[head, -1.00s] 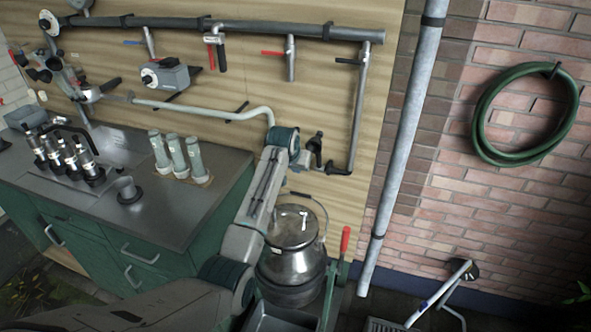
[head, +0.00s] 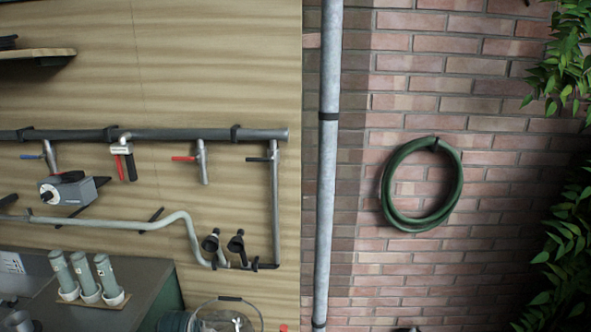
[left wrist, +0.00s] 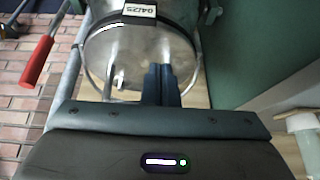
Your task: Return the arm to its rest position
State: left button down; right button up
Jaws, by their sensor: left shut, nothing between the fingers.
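My left gripper (left wrist: 161,82) shows in the left wrist view with its two dark fingers closed together and nothing between them. Its fingertips lie over the metal churn (left wrist: 140,50) as seen from this camera; I cannot tell the gap between them. The churn carries a label reading 04/25. In the head view only the top of the churn and its handle (head: 225,299) show at the bottom edge. My left gripper is out of the head view. My right gripper is in no view.
A red-handled lever (left wrist: 38,60) stands left of the churn, and a green cabinet side (left wrist: 245,50) is to the right. The head view shows wall pipes with valves (head: 120,160), a grey downpipe (head: 327,150), a coiled green hose (head: 393,190) and a counter with grey-green cylinders (head: 85,275).

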pick_arm(q)
jog(key=s+a+f, duration=0.1)
jog(key=s+f, duration=0.1)
jog(key=s, duration=0.7)
jog(key=s+f, duration=0.2)
jog(key=s, duration=0.7)
jog(key=s+r+g, duration=0.1)
jog(key=s+r, duration=0.2)
jog(key=s, duration=0.7)
jog(key=s+r+g, duration=0.1)
jog(key=s+r, duration=0.1)
jog(key=s, duration=0.8)
jog(key=a+f+g+b, duration=0.1)
jog(key=a+f+b, duration=0.15)
jog(key=f, duration=2.95)
jog(key=s+a+f+g, duration=0.1)
jog(key=s+f, duration=1.7)
jog(key=f, duration=0.2)
jog(key=shift+s+a+y, duration=0.15)
jog(key=shift+a+y, duration=0.15)
jog(key=shift+a, duration=0.1)
